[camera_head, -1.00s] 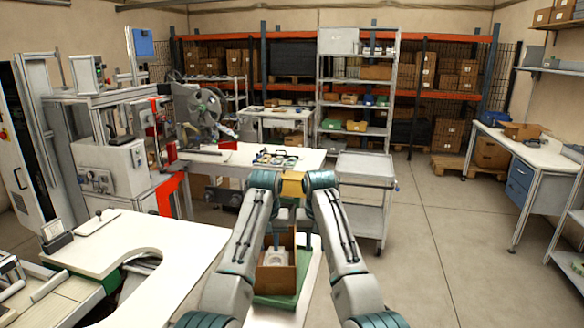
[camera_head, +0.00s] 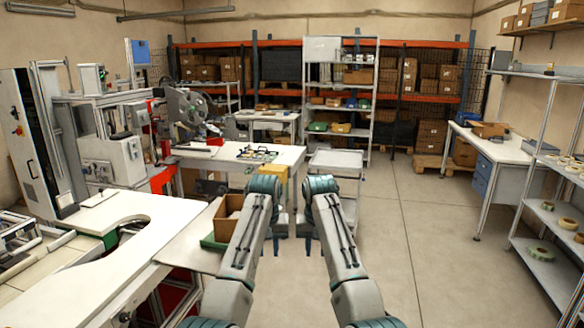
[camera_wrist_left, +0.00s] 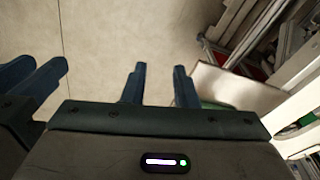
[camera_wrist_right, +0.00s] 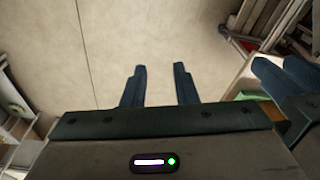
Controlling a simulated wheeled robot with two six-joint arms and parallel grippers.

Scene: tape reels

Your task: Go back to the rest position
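My left gripper (camera_head: 276,245) and my right gripper (camera_head: 310,247) hang side by side in front of me, partly hidden behind their own arms. In the left wrist view the left gripper's fingers (camera_wrist_left: 159,85) stand apart with only floor between them. In the right wrist view the right gripper's fingers (camera_wrist_right: 159,85) are also apart and empty. Tape reels (camera_head: 541,254) lie on the shelves of the rack at the right, well away from both grippers. An open cardboard box (camera_head: 227,212) stands on a green mat (camera_head: 212,243) just left of my left arm.
A white table (camera_head: 190,248) holds the box and mat, beside a curved white worktop (camera_head: 130,215). A grey cart (camera_head: 335,160) and a long bench (camera_head: 220,162) stand ahead. The shelf rack (camera_head: 540,240) is at the right. The floor (camera_head: 420,240) between is clear.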

